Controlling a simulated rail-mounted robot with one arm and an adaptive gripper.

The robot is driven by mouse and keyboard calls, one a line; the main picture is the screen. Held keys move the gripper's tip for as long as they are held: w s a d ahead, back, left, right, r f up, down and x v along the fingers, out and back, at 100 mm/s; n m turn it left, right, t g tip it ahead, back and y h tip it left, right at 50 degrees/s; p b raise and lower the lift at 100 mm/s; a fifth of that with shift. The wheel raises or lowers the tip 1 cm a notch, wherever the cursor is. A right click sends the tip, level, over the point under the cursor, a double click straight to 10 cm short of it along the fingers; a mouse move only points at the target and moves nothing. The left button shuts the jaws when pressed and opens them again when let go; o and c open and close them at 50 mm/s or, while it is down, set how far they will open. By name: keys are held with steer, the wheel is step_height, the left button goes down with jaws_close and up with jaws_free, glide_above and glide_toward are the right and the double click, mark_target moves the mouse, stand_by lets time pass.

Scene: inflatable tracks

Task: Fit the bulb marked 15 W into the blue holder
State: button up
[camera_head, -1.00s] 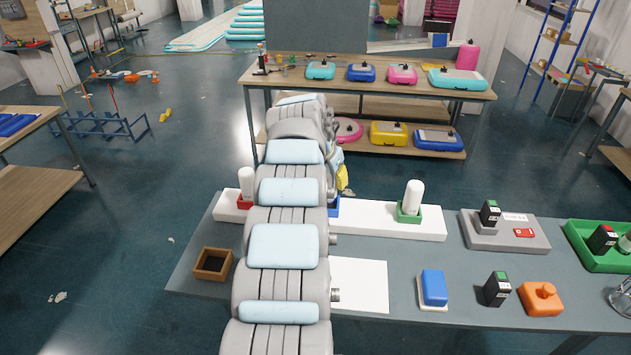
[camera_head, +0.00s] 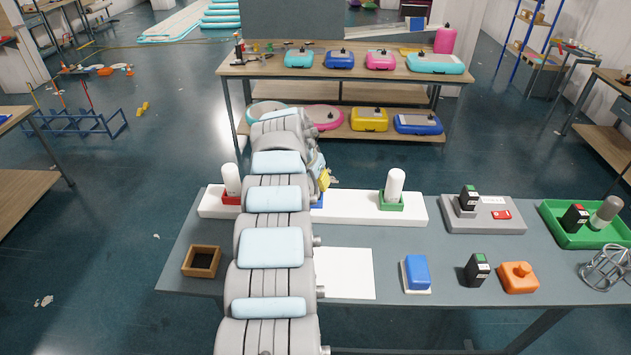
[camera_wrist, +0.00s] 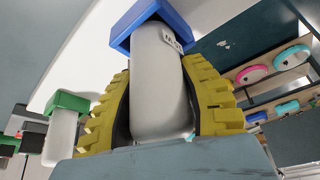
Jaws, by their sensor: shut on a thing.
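My gripper (camera_wrist: 160,72) has its two yellow fingers closed around a white bulb (camera_wrist: 158,95). The bulb carries a small label whose marking I cannot read clearly. Its far end meets the blue holder (camera_wrist: 149,17) and passes behind the holder's rim; how deep it sits is hidden. In the head view the blue holder (camera_head: 317,202) is mostly covered by my arm, with only a blue edge showing. A yellow part of my gripper (camera_head: 323,180) shows just above it; the held bulb is hidden there.
On the same white strip (camera_head: 350,209), a red holder (camera_head: 230,199) and a green holder (camera_head: 390,206) each bear an upright white bulb. To the right are a grey block (camera_head: 483,222), a green tray (camera_head: 560,238) and a wire cage (camera_head: 606,268). A wooden box (camera_head: 201,261) is at left.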

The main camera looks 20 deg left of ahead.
steer(key=shift+f, duration=0.2)
steer(key=o, duration=1.1)
steer(key=shift+s+r, duration=0.1)
steer(key=shift+r, duration=0.35)
steer(key=shift+s+a+r, duration=0.1)
steer(key=shift+a+r, duration=0.05)
steer(key=shift+r, duration=0.35)
steer(key=shift+s+r, duration=0.45)
steer(key=shift+r, duration=0.15)
steer(key=b+v, duration=0.3)
steer(key=v, duration=0.6)
steer(key=shift+w, duration=0.15)
steer(key=shift+w, duration=0.1)
